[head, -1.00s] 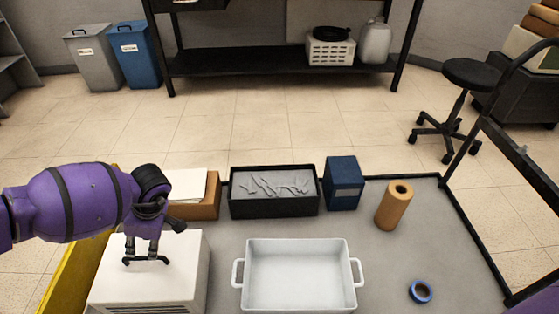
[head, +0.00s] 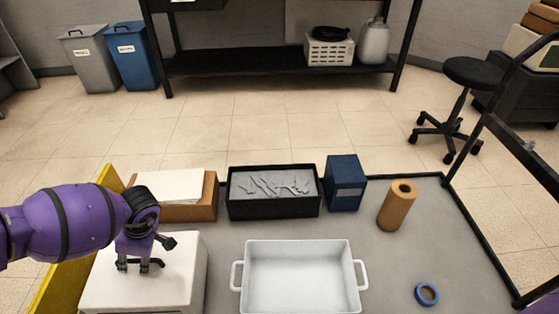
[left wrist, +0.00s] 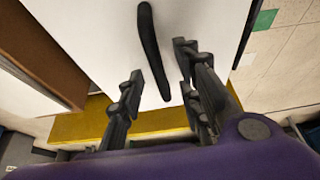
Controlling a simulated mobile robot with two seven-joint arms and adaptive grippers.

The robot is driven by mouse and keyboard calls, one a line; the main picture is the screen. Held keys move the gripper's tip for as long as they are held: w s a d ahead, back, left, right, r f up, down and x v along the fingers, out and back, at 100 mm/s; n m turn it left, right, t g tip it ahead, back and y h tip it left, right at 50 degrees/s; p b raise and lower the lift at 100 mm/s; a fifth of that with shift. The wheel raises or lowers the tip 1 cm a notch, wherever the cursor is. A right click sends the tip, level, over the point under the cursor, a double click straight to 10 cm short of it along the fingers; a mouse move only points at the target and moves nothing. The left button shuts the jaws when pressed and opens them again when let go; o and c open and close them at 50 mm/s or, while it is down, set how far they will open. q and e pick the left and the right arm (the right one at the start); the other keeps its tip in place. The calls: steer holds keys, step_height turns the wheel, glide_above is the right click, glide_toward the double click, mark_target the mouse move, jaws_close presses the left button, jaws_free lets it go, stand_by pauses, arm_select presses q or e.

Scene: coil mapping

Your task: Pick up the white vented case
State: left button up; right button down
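The white vented case (head: 185,270) stands at the lower left of the head view, with a black handle (head: 150,265) on its top. Its vents are not visible now. In the left wrist view, the case (left wrist: 90,35) fills much of the upper part, with the black handle (left wrist: 152,50) running across it. My left gripper (head: 141,258) is just above the case top at the handle. In the left wrist view, its fingers (left wrist: 158,85) are spread, one on each side of the handle, with visible gaps. Whether the fingertips reach handle height is unclear. My right gripper is out of view.
An empty white tray (head: 246,252) with side handles stands right of the case. Behind are a cardboard box (head: 190,211) with papers, a black bin (head: 275,207), a blue box (head: 345,184) and an orange roll (head: 397,207). Blue tape (head: 427,294) lies at right. A yellow panel (head: 57,280) edges the left.

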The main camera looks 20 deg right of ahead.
arm_select(q)
steer(key=shift+f, duration=0.25)
stand_by(0.3)
steer(key=shift+c, duration=0.4)
jaws_close()
steer(key=shift+w+r, duration=0.1)
steer(key=shift+w, duration=0.05)
